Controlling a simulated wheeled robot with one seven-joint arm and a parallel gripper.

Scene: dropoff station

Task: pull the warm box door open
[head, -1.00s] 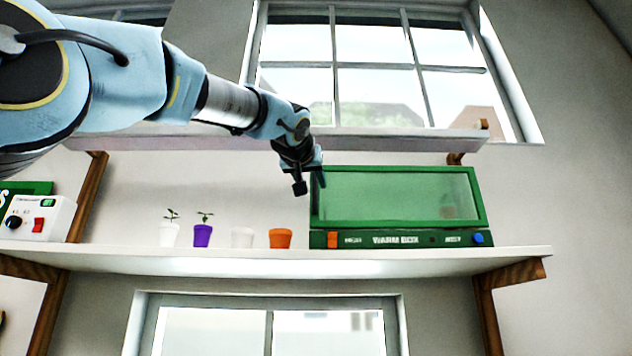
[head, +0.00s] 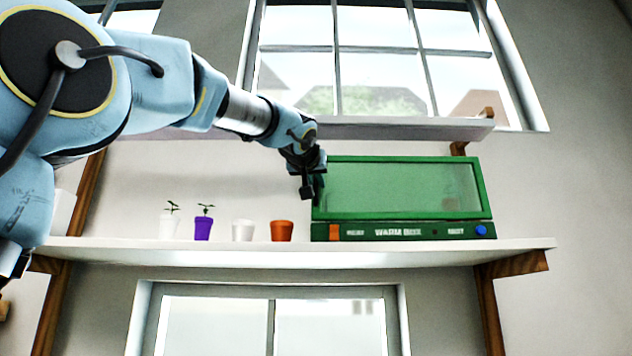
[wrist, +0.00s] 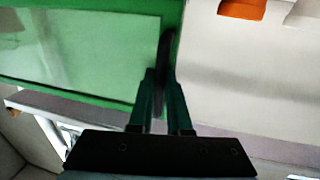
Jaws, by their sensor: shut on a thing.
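The green warm box (head: 403,231) stands on the right part of the shelf, its name on the lower panel. Its door (head: 400,216) is a green frame around a pale pane, and it looks shut. My gripper (head: 311,190) is at the door's left edge. In the wrist view the door (wrist: 80,92) fills the left half. There, my gripper (wrist: 160,80) is shut on a dark upright handle (wrist: 163,55) at the door's edge. The fingers partly hide the handle. In the head view the handle cannot be made out behind the gripper.
Left of the box on the shelf (head: 300,257) stand an orange pot (head: 282,231), a white pot (head: 242,231), a purple pot (head: 203,229) and another white pot (head: 169,228), the last two with seedlings. An upper shelf (head: 390,131) runs just above the box.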

